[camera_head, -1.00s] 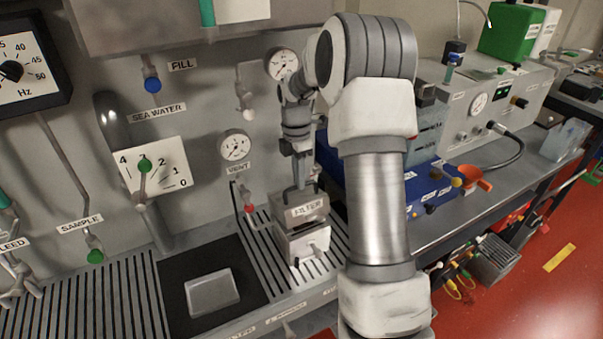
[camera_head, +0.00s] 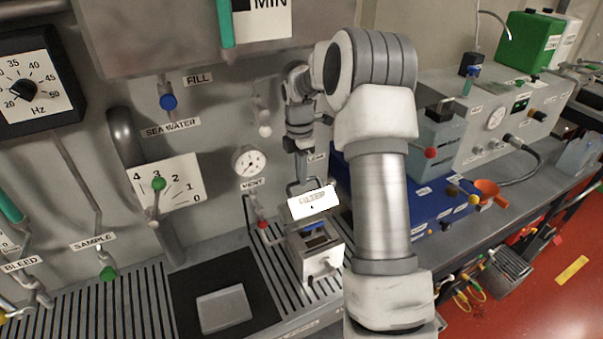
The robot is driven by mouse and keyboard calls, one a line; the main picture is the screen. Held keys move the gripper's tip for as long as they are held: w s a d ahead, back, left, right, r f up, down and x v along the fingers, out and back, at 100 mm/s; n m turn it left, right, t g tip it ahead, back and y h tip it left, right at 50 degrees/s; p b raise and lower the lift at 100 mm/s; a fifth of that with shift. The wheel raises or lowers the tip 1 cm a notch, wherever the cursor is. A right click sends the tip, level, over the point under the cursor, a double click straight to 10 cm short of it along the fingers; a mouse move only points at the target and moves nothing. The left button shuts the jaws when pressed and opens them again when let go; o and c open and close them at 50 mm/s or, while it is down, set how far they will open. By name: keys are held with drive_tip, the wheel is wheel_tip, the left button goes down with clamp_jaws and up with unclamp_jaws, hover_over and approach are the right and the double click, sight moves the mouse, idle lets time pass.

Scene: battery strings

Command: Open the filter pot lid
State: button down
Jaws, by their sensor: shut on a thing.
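The filter pot (camera_head: 318,258) is a small pale metal box on the slatted grating, below my arm's wrist. Its lid (camera_head: 313,203), marked FILTER, is tilted up at the back, with its labelled face toward the camera. A gap shows between the lid and the pot, with something dark and blue inside. My gripper (camera_head: 302,186) points down from above and is shut at the lid's upper back edge; the fingertips are partly hidden behind the lid.
A black mat with a clear flat block (camera_head: 223,308) lies left of the pot. The blue SEA WATER knob (camera_head: 168,102), a gauge (camera_head: 249,161) and a red vent knob (camera_head: 262,224) are on the wall panel. A blue case (camera_head: 430,200) stands to the right.

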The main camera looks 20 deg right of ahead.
drive_tip(key=shift+s+f, duration=0.2)
drive_tip(key=shift+f, duration=0.15)
drive_tip(key=c, duration=1)
unclamp_jaws()
drive_tip(key=shift+w, duration=0.1)
drive_tip(key=shift+o, duration=0.6)
drive_tip(key=shift+r, duration=0.15)
